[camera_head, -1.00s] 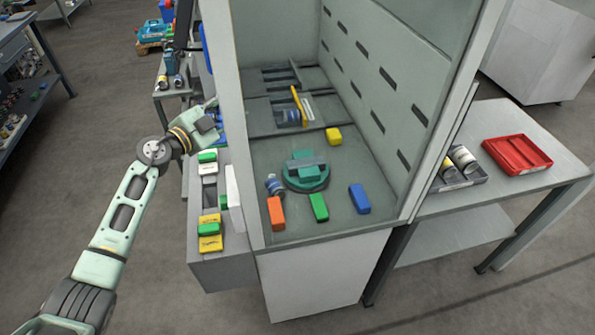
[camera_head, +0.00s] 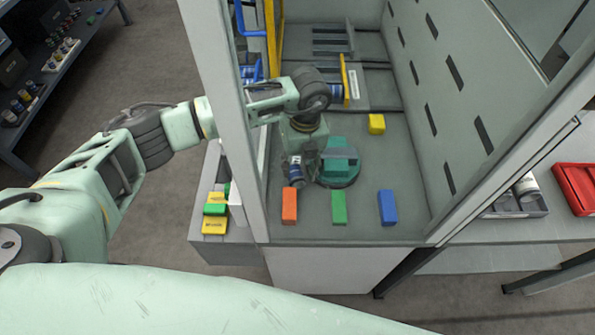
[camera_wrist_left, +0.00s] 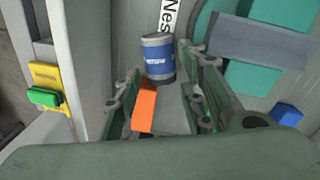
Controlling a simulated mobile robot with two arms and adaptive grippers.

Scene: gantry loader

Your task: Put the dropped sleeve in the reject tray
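The sleeve (camera_head: 296,175), a short grey cylinder with a blue label band, is on the floor of the machine enclosure, left of the round green fixture (camera_head: 340,180). In the left wrist view the sleeve (camera_wrist_left: 158,58) shows just beyond and between the fingertips. My left gripper (camera_head: 294,160) reaches into the enclosure and points down at the sleeve. Its fingers are spread, and I see no grip on the sleeve. A red tray (camera_head: 577,185), likely the reject tray, stands on the table at the right, cut by the picture edge. My right gripper is out of view.
Orange (camera_head: 289,206), green (camera_head: 339,207) and blue (camera_head: 387,207) blocks lie along the enclosure's front, and a yellow one (camera_head: 376,124) lies farther back. The frame post (camera_head: 228,110) is close to my left arm. A grey tray (camera_head: 520,213) with cylinders is beside the red tray.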

